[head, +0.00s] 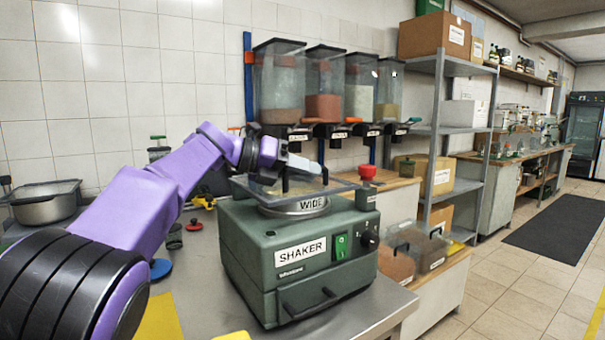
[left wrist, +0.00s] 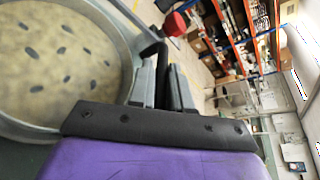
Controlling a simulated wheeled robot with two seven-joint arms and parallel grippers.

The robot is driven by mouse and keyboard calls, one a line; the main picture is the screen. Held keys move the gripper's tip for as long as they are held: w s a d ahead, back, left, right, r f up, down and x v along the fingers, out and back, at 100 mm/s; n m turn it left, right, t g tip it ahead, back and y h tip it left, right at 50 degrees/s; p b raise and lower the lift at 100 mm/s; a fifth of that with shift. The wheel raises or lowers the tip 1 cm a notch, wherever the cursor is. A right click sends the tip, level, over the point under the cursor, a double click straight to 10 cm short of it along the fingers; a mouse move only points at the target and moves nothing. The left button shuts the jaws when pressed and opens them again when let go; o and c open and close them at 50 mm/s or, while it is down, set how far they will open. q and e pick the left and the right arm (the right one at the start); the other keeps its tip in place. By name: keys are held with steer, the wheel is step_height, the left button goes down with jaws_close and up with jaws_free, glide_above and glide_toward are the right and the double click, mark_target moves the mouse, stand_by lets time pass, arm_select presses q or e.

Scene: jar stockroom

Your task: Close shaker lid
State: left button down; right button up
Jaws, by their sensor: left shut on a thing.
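The green shaker (head: 298,262) stands on the steel bench with a round sieve marked WIDE (head: 312,207) on top. Its clear lid (head: 335,186) lies low and nearly flat over the sieve; I cannot tell whether it touches all round. My left gripper (head: 303,164) is over the lid, its fingers shut on the black handle. The left wrist view shows the fingers (left wrist: 165,88) on the black lid handle (left wrist: 152,56). Left of them is the sieve (left wrist: 62,62), with pale yellow material and dark pieces. My right gripper is in neither view.
A red knob (head: 367,172) stands at the shaker's back right. Filled dispensers (head: 278,85) hang on the wall behind. A metal pan (head: 46,204) sits at the left. A clear-lidded box (head: 414,246) is right of the shaker, near a grey shelf rack.

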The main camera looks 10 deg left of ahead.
arm_select(q)
steer(key=shift+f, duration=0.45)
steer(key=c, duration=1.4)
jaws_free()
steer(key=shift+r, duration=0.1)
step_height(320, 180, up, 3)
glide_above(256, 193)
steer(key=shift+r+b, duration=0.15)
steer(key=shift+b, duration=0.2)
